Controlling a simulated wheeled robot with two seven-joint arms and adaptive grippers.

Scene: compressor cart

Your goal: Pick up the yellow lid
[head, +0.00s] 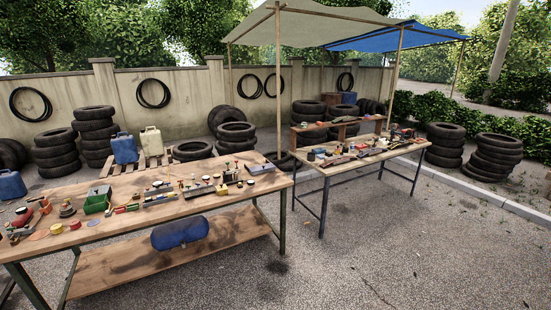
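Many small items lie on the near wooden workbench (150,213). A small yellow piece (221,189) sits near its right end, among small parts; it is too small to tell whether it is the yellow lid. A green box (97,200) stands on the left half of the bench, with red and yellow pieces beside it. Neither of my grippers is in view.
A blue tank (180,232) rests on the near bench's lower shelf. Tyre stacks (95,132) stand along the wall, and more tyres (495,155) at the right by a kerb. Canopy poles (278,85) rise by the second table. The paved ground (400,250) in front is clear.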

